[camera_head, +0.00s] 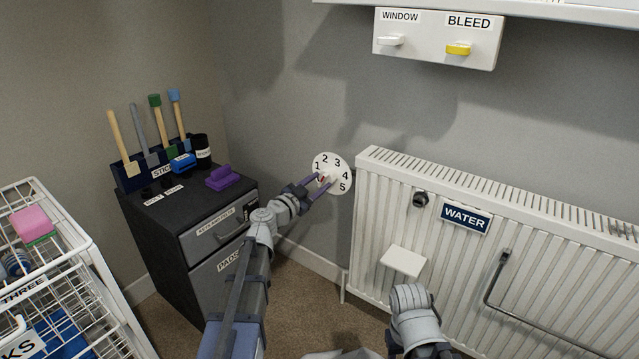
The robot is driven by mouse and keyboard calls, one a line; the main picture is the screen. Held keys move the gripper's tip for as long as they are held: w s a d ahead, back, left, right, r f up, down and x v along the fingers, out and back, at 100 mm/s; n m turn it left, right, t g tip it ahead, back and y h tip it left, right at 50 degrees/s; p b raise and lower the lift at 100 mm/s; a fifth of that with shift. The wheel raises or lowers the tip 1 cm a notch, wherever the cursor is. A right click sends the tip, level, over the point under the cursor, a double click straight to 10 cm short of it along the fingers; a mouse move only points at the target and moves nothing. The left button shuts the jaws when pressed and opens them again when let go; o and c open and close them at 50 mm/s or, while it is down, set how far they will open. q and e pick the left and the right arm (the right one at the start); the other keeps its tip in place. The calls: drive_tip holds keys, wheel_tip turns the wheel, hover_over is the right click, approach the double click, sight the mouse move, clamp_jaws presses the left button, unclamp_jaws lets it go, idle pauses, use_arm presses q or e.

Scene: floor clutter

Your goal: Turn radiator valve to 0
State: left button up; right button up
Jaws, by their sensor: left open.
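The radiator valve dial (332,162) is a round white plate on the wall left of the radiator. Numbers 1 to 5 show on it; its lower left part is hidden behind my left gripper. My left gripper (319,183) reaches in from the left, with its purple-grey fingers apart at the lower left of the dial, around a small knob or pointer at its centre. I cannot tell whether the fingers touch it. The 0 mark is not visible. My right arm (415,318) shows at the bottom right; its gripper fingers are not in view.
The white radiator (470,255) with a WATER label (465,219) stands right of the dial. A dark cabinet (195,235) with brushes and a purple block (222,178) stands left. A white wire rack (75,255) is at far left. A panel (440,40) hangs above.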

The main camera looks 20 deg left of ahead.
use_arm(q)
drive_tip(key=shift+w+d, duration=0.15)
drive_tip(key=shift+w, duration=0.2)
drive_tip(key=shift+c, duration=0.2)
clamp_jaws()
